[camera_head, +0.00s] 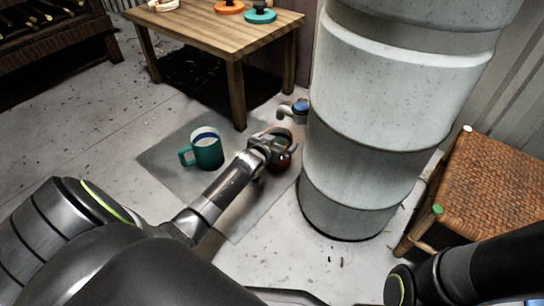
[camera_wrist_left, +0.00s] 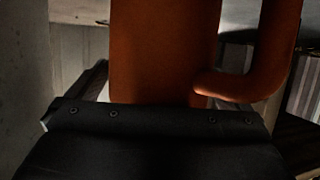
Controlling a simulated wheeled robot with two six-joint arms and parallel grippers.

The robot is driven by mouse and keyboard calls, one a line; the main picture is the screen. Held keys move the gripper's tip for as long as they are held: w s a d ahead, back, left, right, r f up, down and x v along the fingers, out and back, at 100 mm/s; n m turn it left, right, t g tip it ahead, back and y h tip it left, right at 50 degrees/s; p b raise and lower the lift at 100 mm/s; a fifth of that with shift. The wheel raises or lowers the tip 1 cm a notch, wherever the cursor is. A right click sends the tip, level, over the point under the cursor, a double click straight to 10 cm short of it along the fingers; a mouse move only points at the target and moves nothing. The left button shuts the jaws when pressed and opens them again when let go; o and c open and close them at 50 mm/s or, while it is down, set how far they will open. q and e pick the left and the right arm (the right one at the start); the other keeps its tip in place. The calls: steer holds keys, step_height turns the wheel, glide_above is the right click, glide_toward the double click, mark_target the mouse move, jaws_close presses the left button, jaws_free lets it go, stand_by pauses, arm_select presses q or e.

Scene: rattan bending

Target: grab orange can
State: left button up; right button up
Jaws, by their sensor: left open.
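The orange can (camera_head: 284,158) stands on the grey floor mat near the foot of the large barrel, partly hidden by my left gripper. In the left wrist view the orange can (camera_wrist_left: 160,50) fills the middle, upright and very close, with its curved handle on the right. My left gripper (camera_head: 274,146) is open and right at the can. In the wrist view its dark body (camera_wrist_left: 155,125) covers the bottom, and the can rises just beyond it. I cannot tell whether the fingers touch the can. My right gripper is not in view.
A teal mug (camera_head: 208,154) stands on the mat (camera_head: 160,160) left of my gripper. The pale barrel (camera_head: 352,160) with a blue-handled tap (camera_head: 299,107) rises close on the right. A wooden table (camera_head: 205,35) stands behind, and a woven stool (camera_head: 495,185) at right.

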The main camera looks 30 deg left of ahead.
arm_select(q)
steer(key=c, duration=1.8)
steer(key=shift+r, duration=0.15)
steer(key=shift+c, duration=0.4)
